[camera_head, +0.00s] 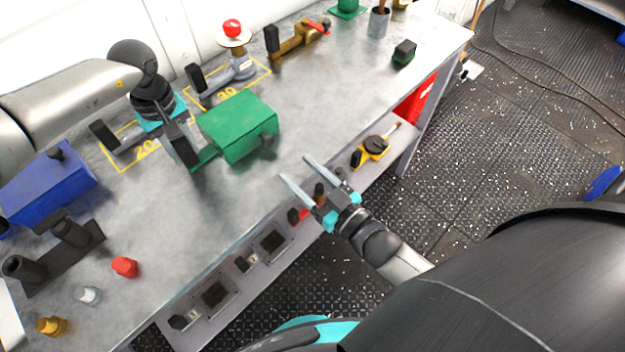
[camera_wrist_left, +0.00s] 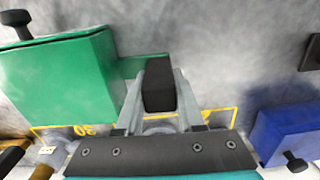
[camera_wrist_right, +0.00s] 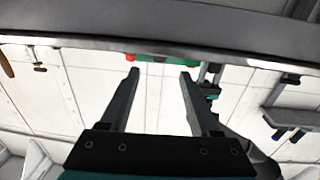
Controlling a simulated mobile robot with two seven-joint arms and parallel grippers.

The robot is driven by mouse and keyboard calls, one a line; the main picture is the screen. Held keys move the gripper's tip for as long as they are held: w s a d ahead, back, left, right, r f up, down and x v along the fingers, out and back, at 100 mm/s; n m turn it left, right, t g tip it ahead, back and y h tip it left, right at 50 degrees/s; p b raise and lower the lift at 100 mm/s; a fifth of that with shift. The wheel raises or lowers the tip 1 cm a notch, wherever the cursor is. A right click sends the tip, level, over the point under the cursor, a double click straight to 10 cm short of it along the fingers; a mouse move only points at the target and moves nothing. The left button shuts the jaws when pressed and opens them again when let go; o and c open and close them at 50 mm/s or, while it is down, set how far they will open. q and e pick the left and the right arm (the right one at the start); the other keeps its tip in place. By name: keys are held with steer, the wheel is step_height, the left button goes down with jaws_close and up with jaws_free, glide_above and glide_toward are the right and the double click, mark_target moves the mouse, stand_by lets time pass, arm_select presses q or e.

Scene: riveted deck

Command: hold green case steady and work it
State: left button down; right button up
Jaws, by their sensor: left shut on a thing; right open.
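The green case (camera_head: 238,125) sits on the grey bench (camera_head: 350,95), with a black knob (camera_head: 268,141) on its near right side. The case and its knob (camera_wrist_left: 17,18) also show in the left wrist view. My left gripper (camera_head: 184,143) is at the case's left end. It is shut on a black block-shaped handle (camera_wrist_left: 159,88), which stands beside the case at its green base plate (camera_wrist_left: 130,67). My right gripper (camera_head: 295,167) is open and empty at the bench's front edge, below and right of the knob and apart from it. Its spread fingers show in the right wrist view (camera_wrist_right: 159,76).
A blue box (camera_head: 50,185) and a black two-post stand (camera_head: 62,255) are at the left. Red (camera_head: 125,267), silver and yellow pieces lie in front. Clamps stand at the back in yellow outlines. A shelf under the bench holds a yellow-black tool (camera_head: 371,150).

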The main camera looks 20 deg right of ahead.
steer(key=shift+v, duration=1.6)
arm_select(q)
steer(key=shift+c, duration=2.2)
jaws_free()
steer(key=shift+r, duration=0.15)
